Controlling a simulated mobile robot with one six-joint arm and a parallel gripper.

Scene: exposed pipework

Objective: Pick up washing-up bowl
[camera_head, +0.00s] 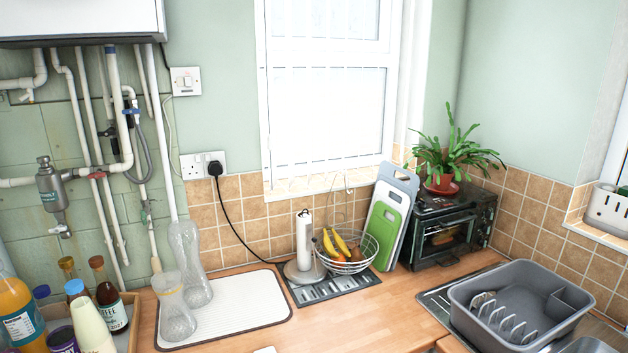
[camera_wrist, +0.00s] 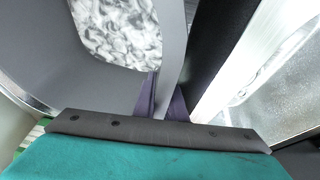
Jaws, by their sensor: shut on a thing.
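A grey rounded rim (camera_head: 590,346), cut off by the bottom right of the head view, appears to be the washing-up bowl. In the wrist view the grey bowl (camera_wrist: 95,88) fills the left and centre, with a mottled pale patch inside it. My gripper (camera_wrist: 163,97) shows there with a teal body, a dark bar and purple fingers. The fingers are shut on a thin grey wall of the bowl. My gripper does not show in the head view. Most of the bowl is hidden from that view.
A grey dish drainer (camera_head: 520,305) with plate slots stands on the drainboard (camera_head: 436,300), close to the bowl. A black mini oven (camera_head: 452,235) and a fruit basket (camera_head: 345,262) stand behind. A bright metallic edge (camera_wrist: 225,60) runs right of my fingers. Wooden worktop (camera_head: 350,325) is clear at front centre.

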